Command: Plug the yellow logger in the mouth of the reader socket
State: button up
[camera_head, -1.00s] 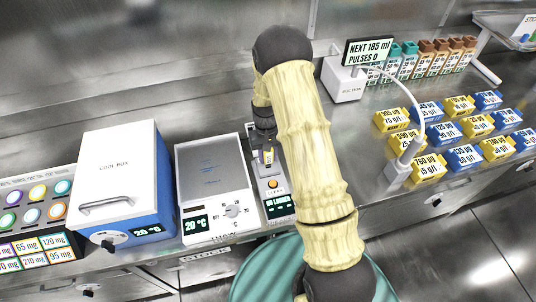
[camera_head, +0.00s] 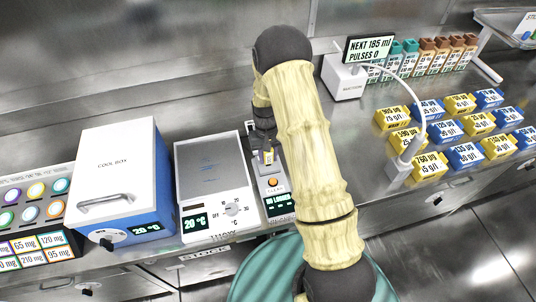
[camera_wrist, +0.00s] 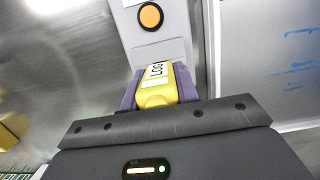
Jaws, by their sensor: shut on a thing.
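My gripper (camera_wrist: 158,90) is shut on the yellow logger (camera_wrist: 157,86), a small yellow block with a white label, held between purple fingers in the wrist view. In the head view my gripper (camera_head: 266,156) is over the reader, and the logger is mostly hidden. The reader (camera_wrist: 162,44) is a narrow white box with an orange button; it also stands right of the white warmer in the head view (camera_head: 263,178). Its dark display reads "NO LOGGER". The socket mouth is hidden by my gripper, so I cannot tell how the logger sits to it.
The white thaw unit (camera_head: 209,175) stands close left of the reader, and the blue-and-white cool box (camera_head: 118,165) is further left. A white dispenser (camera_head: 343,80) stands behind right. Yellow and blue labelled blocks (camera_head: 465,157) fill the right bench.

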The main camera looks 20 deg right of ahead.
jog(key=shift+f, duration=0.45)
jog(key=shift+r, duration=0.15)
jog(key=shift+r+p, duration=0.4)
jog(key=shift+r, duration=0.3)
dwell(1.4)
jog(key=shift+f+b, duration=0.4)
jog(key=shift+f, duration=0.45)
jog(key=o, duration=1.1)
jog(key=shift+c, duration=0.2)
jog(key=shift+r, duration=0.15)
